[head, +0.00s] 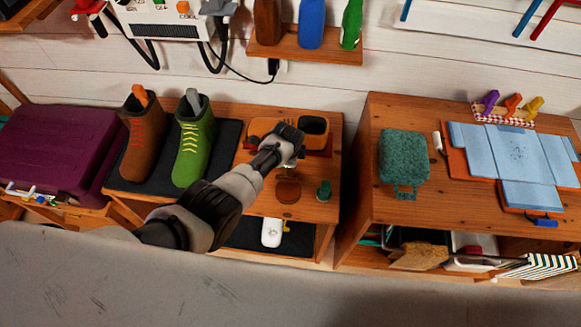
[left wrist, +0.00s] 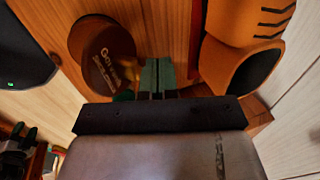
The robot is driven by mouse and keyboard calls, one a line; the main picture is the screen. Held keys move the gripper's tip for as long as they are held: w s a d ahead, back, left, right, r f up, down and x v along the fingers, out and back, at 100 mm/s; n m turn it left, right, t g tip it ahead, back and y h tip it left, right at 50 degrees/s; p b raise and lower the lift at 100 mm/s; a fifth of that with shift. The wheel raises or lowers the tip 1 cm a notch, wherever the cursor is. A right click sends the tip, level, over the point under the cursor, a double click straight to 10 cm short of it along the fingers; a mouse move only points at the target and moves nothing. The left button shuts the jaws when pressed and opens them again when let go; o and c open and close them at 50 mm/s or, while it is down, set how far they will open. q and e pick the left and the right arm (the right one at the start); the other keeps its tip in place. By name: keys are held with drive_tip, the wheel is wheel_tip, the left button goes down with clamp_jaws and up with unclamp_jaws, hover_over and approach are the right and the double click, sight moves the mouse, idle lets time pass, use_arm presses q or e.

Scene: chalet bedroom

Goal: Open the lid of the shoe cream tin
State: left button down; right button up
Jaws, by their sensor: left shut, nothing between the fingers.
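The shoe cream tin (head: 288,190) is a small round brown tin on the low wooden bench, below and slightly right of my left gripper in the head view. In the left wrist view the tin (left wrist: 108,55) shows gold lettering on a dark brown round face, with a redder brown edge beside it. I cannot tell whether its lid is raised. My left gripper (head: 292,136) is above the bench, beyond the tin. Its fingers (left wrist: 158,78) are together and empty, apart from the tin in the wrist view.
A small green item (head: 324,190) stands right of the tin. Brown (head: 142,130) and green (head: 194,140) boots stand on a dark mat at left. A taller wooden cabinet (head: 365,190) is at right.

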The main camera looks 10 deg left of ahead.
drive_tip(key=shift+w+d+f, duration=0.1)
drive_tip(key=shift+d, duration=0.35)
use_arm(q)
drive_tip(key=shift+w+d+f, duration=0.1)
drive_tip(key=shift+d, duration=0.05)
use_arm(e)
drive_tip(key=shift+a, duration=0.15)
drive_tip(key=shift+a, duration=0.35)
drive_tip(key=shift+d, duration=0.25)
